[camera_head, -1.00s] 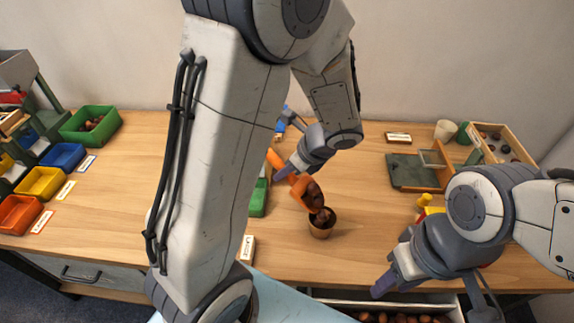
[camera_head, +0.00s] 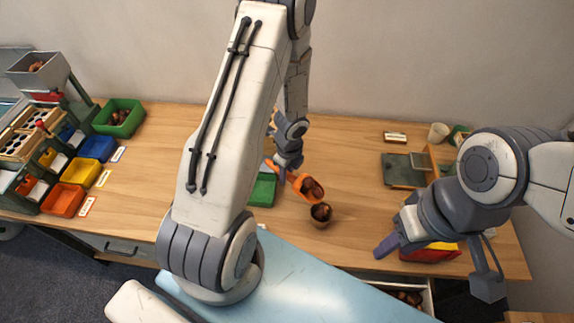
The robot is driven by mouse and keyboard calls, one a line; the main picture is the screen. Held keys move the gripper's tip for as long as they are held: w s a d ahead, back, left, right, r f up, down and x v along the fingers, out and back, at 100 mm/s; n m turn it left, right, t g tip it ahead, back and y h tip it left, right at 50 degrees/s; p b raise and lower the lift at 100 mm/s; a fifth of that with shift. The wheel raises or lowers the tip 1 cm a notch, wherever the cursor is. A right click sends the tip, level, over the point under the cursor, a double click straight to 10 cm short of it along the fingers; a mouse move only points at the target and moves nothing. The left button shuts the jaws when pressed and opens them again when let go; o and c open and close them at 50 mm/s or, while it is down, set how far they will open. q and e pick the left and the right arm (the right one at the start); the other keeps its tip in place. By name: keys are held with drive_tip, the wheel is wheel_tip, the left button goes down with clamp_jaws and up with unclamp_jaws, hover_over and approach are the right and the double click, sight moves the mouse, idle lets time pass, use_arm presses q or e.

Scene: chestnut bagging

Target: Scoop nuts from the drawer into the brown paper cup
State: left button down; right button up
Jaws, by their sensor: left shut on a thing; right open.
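The brown paper cup (camera_head: 321,223) stands upright on the table and has nuts showing at its mouth. My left gripper (camera_head: 284,172) is shut on the handle of an orange scoop (camera_head: 300,184). Nuts show in the scoop bowl, which is just above and to the left of the cup, near its rim. The open drawer (camera_head: 428,299) at the table's front edge holds nuts and is partly hidden by my own body and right arm. My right gripper (camera_head: 392,246) is open and empty, to the right of the cup near the table's front edge.
A green box (camera_head: 263,190) stands left of the scoop. A red and yellow container (camera_head: 430,252) is beside my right gripper. Coloured bins (camera_head: 63,200) and a green bin of nuts (camera_head: 118,117) stand at the left. A white cup (camera_head: 438,133) is at the back right.

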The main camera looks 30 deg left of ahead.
use_arm(q)
drive_tip(key=shift+r+p, duration=0.15)
drive_tip(key=shift+p, duration=0.15)
wheel_tip(320, 180, up, 3)
drive_tip(key=p, duration=0.3)
idle(0.9)
